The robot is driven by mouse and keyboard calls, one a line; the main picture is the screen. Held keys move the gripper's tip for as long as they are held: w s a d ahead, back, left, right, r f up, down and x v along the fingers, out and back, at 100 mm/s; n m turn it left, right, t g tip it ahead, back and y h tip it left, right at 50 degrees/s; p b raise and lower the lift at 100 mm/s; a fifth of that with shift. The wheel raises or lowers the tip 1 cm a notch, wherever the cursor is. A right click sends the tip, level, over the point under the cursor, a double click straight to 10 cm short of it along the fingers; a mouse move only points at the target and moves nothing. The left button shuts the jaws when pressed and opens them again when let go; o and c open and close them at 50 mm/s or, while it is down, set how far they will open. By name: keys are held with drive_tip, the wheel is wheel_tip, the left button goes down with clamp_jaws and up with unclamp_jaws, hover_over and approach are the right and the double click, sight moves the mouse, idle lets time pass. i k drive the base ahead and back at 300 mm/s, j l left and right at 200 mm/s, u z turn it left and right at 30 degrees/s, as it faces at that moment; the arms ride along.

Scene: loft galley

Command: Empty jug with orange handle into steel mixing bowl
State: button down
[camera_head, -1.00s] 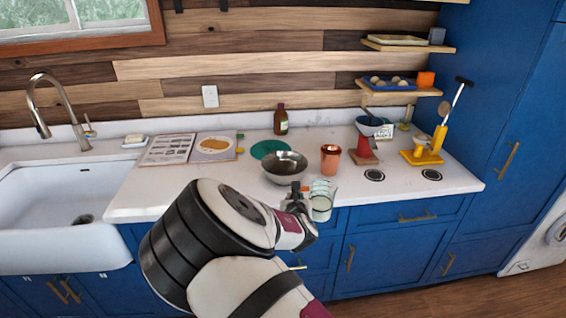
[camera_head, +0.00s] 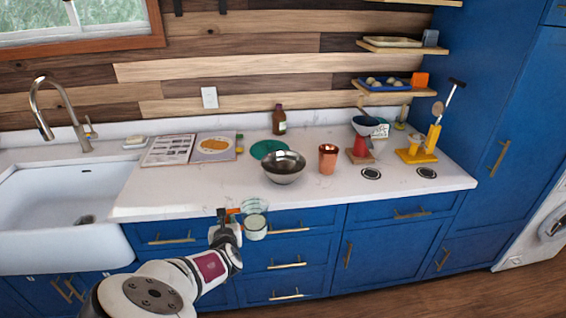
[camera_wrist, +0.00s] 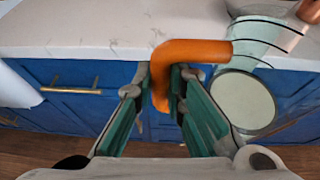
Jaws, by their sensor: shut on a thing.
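The jug (camera_head: 255,224) is clear with dark lines around its wall and a pale, whitish content. In the wrist view its orange handle (camera_wrist: 190,50) is between my gripper's fingers (camera_wrist: 160,88), which are shut on it. The jug (camera_wrist: 245,95) hangs to the right of the fingers. In the head view my gripper (camera_head: 228,217) holds the jug in front of the counter's front edge, before the blue drawers. The steel mixing bowl (camera_head: 284,168) stands on the counter, behind and to the right of the jug, apart from it.
A copper cup (camera_head: 328,159) stands right of the bowl. A green disc (camera_head: 269,149) and a brown bottle (camera_head: 279,120) are behind it. An open book (camera_head: 190,149) lies left. The white sink (camera_head: 60,205) is far left. Counter between book and front edge is clear.

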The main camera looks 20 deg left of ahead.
sight(283, 167)
drive_tip(key=i+j, duration=0.85)
